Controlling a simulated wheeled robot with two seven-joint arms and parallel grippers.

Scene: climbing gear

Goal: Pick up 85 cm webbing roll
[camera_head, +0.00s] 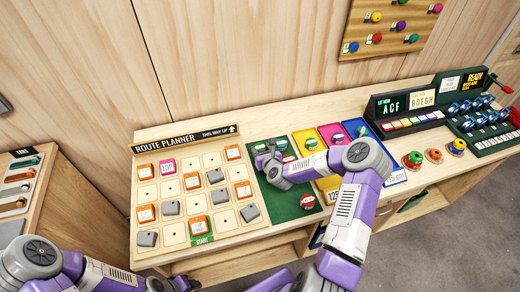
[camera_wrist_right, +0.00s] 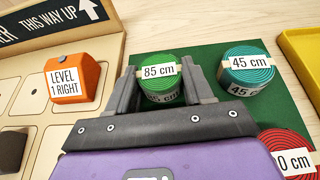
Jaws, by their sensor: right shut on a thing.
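The 85 cm webbing roll (camera_wrist_right: 160,73) is a green coil with a white label, seen in the right wrist view over the dark green mat (camera_wrist_right: 205,65). My right gripper (camera_wrist_right: 157,88) has one finger on each side of it and is shut on it. I cannot tell whether the roll touches the mat. In the head view my right gripper (camera_head: 268,163) is at the mat's left part and mostly hides the roll.
A teal 45 cm roll (camera_wrist_right: 248,70) stands close to the right, and a red roll (camera_wrist_right: 288,150) is nearer. The route planner board (camera_head: 175,240) with its blocks adjoins the mat's left. The yellow mat (camera_head: 300,134) and several knobs and panels lie to the right.

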